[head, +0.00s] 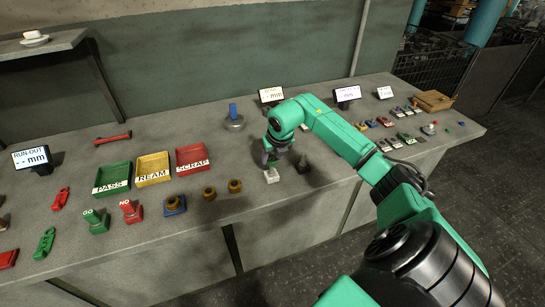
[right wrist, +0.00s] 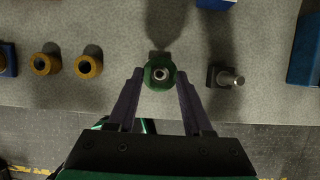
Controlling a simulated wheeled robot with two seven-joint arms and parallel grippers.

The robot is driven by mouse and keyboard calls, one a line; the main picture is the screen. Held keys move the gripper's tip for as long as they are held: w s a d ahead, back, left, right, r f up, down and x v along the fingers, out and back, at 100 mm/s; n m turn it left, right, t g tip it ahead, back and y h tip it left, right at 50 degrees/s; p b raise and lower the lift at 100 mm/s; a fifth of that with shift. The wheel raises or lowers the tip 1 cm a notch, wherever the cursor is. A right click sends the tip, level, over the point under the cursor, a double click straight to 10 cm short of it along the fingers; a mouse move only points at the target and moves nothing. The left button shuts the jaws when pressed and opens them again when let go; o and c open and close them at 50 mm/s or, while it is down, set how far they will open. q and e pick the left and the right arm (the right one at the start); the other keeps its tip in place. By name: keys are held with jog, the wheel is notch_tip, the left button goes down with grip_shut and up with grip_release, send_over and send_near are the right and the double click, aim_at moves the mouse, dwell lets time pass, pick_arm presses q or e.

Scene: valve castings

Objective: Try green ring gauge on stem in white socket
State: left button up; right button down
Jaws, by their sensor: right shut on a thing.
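My right gripper (head: 270,162) points down over the white socket (head: 271,177) near the bench's front edge. In the right wrist view the gripper (right wrist: 160,77) is shut on the green ring gauge (right wrist: 152,82). The round metal end of a stem (right wrist: 160,74) shows inside the ring's hole, seen from straight above. How far down the stem the ring sits cannot be told. The white socket is hidden below the ring in the wrist view. My left gripper is not in view.
A dark socket with a metal stem (head: 303,166) stands close to the right of the gripper; it also shows in the wrist view (right wrist: 225,78). Brass pieces (head: 235,186) stand to the left. Green PASS (head: 112,179), yellow REAM (head: 153,170) and red SCRAP (head: 193,160) trays lie further left.

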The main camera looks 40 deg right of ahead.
aim_at(274, 162)
jog(key=shift+f+b, duration=2.05)
jog(key=shift+f, duration=0.4)
jog(key=shift+s+a+f, duration=0.1)
jog(key=shift+s+f, duration=0.05)
dwell(1.2)
jog(key=shift+r+p, duration=0.6)
jog(key=shift+r, duration=0.35)
jog(key=shift+r+p, duration=2.15)
jog(key=shift+r, duration=1.2)
